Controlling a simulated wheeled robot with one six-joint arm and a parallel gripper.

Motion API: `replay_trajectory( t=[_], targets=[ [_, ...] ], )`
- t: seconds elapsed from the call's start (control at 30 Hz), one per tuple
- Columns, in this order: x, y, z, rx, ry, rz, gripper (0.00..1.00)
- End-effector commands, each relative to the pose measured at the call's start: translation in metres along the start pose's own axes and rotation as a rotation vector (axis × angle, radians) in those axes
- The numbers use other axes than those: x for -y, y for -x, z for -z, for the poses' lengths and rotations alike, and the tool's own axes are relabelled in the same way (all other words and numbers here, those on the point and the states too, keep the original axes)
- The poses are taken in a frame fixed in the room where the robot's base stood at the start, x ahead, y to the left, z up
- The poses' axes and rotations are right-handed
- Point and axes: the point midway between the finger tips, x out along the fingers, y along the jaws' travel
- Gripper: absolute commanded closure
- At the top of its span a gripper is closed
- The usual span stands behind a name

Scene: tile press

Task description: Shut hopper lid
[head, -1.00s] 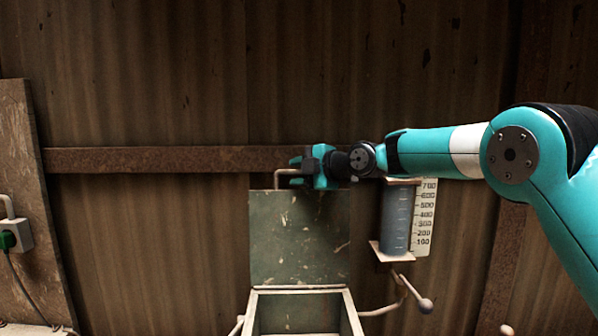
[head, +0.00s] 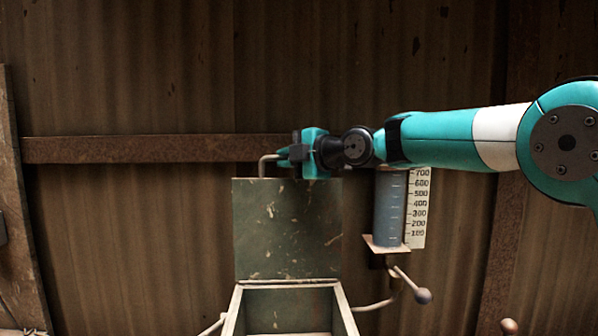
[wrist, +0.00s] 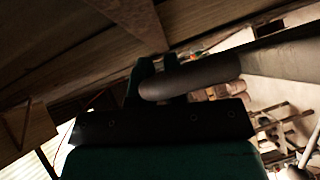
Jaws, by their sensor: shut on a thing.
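The hopper lid (head: 287,230) is a worn green-grey plate. It stands open and upright at the back of the hopper (head: 236,303), whose box mouth shows below it. My gripper (head: 284,157) is at the lid's top edge, shut on the handle. In the wrist view the dark handle (wrist: 195,79) lies across the fingers of my gripper (wrist: 160,72). The fingertips are partly hidden there.
A grey-blue cylinder (head: 390,212) with a number scale (head: 418,208) stands on a small bracket right of the lid. A lever with a round knob (head: 423,296) is below it. A rusty rail (head: 150,149) crosses the wall behind.

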Motion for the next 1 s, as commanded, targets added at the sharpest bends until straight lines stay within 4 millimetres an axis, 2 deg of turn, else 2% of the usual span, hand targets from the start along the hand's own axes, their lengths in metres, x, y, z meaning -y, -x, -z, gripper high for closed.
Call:
replay_trajectory(
  t=[0.27, 0.3, 0.4, 0.67, 0.77, 0.87, 1.0],
  targets=[
    [0.001, 0.0, 0.001, -0.001, -0.003, 0.003, 1.0],
    [0.001, 0.0, 0.001, -0.001, -0.003, 0.004, 0.8],
    [0.001, 0.0, 0.001, -0.001, -0.003, 0.003, 0.62],
    [0.001, 0.001, 0.0, 0.0, -0.002, 0.002, 0.62],
    [0.002, 0.006, -0.001, 0.0, -0.002, 0.002, 0.62],
    [0.003, 0.021, -0.001, 0.002, -0.001, 0.001, 0.62],
    [0.004, 0.053, -0.002, 0.004, 0.0, -0.002, 0.62]
  ],
)
